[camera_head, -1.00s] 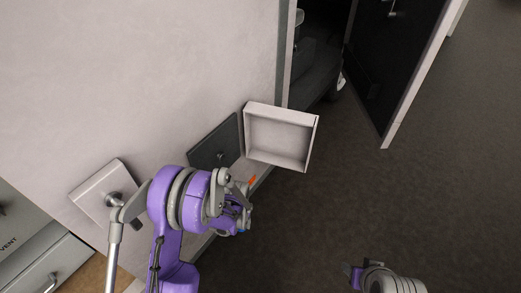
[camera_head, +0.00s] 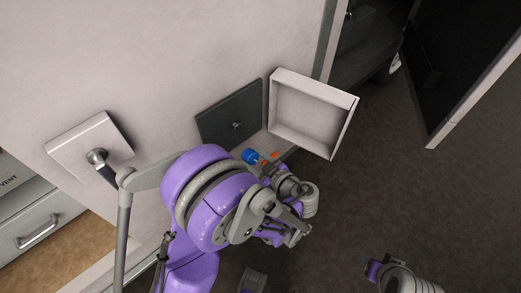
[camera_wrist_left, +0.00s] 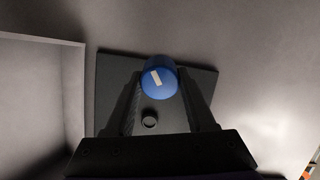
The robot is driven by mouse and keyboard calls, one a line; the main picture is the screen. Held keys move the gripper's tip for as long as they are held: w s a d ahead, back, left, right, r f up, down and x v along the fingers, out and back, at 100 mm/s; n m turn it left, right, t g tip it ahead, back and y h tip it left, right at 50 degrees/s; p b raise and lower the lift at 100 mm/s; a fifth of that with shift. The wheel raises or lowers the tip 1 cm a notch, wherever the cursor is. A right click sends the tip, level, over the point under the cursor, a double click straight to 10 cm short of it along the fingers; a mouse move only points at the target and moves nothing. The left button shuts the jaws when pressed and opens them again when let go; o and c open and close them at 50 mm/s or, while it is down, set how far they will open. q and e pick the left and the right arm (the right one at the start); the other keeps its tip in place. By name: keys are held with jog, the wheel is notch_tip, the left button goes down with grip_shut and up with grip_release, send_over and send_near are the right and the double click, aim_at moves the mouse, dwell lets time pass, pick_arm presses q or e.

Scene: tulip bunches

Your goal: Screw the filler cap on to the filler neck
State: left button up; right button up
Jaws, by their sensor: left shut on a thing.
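The filler cap (camera_head: 250,156) is blue and held by my left gripper (camera_wrist_left: 160,98), below and a little right of the dark plate's neck in the head view. The cap also shows in the left wrist view (camera_wrist_left: 159,77), with a white mark, between the two dark fingers. The gripper is shut on it. The filler neck (camera_head: 237,125) is a small dark round stub on a dark square plate (camera_head: 213,122) in the pale wall. The neck also shows in the left wrist view (camera_wrist_left: 149,123). Cap and neck look apart.
A pale open box-like flap (camera_head: 279,113) stands out from the wall right of the plate. A lever handle (camera_head: 98,157) is at left, above a drawer (camera_head: 55,222). A dark open door (camera_head: 455,70) is at upper right. The floor at right is clear.

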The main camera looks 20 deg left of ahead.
aim_at(239, 127)
pick_arm(q)
jog(key=r+y, duration=0.1)
jog(key=r, duration=0.2)
jog(key=d+r+y+b, duration=0.1)
jog(key=r, duration=0.1)
jog(key=d+r+y, duration=0.1)
jog(key=r, duration=0.2)
jog(key=shift+s+d+r+n+y, duration=0.25)
jog(key=shift+s+r+n+y, duration=0.05)
jog(key=shift+r+t, duration=0.1)
jog(key=shift+t, duration=0.2)
jog(key=shift+b+x, duration=0.3)
jog(key=shift+x, duration=2.1)
jog(key=shift+x, duration=1.05)
jog(key=shift+d, duration=0.1)
jog(key=m, duration=0.3)
jog(key=shift+m+b, duration=0.3)
jog(key=shift+m, duration=1)
